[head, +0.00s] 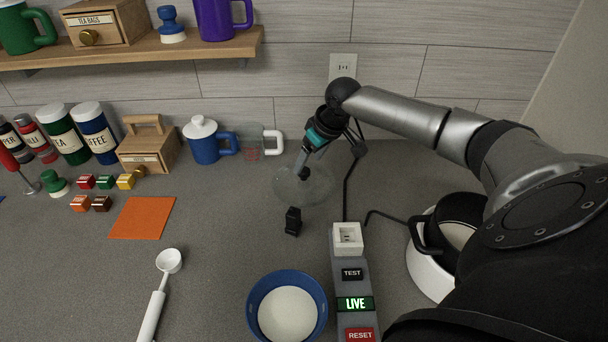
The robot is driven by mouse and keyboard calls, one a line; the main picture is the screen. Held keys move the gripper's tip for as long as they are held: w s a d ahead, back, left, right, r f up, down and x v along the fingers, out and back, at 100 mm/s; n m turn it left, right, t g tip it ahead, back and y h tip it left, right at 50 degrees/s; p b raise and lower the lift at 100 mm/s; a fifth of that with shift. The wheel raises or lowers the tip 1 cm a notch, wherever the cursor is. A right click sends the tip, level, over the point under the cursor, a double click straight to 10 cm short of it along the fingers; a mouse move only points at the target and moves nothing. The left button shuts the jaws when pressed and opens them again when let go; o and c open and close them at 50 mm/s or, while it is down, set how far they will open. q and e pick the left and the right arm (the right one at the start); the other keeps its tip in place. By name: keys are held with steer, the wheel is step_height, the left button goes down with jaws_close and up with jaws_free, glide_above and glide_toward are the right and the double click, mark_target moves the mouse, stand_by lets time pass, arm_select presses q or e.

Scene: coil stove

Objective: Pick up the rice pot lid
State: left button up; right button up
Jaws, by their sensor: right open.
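The rice pot lid is a clear glass disc (288,187) with a dark knob, lying on the grey counter near the back wall. My right gripper (304,167) reaches in from the right and points down at the lid's knob. It is open, with its fingertips at or just above the knob; I cannot tell whether they touch it. The fingers partly cover the knob and the lid's far side. A black pot (428,233) on a white base stands at the right, partly hidden by my right arm. My left gripper is not in view.
A black plug (292,222) stands just in front of the lid. A grey power strip (353,272) reading LIVE and a blue bowl (258,312) are nearer. A clear measuring cup (251,142) and a blue mug (204,146) stand behind left. An orange mat (142,218) lies left.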

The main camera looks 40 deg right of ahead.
mark_target(304, 170)
steer(key=shift+b+x, duration=0.3)
steer(key=shift+x, duration=1.65)
jaws_close()
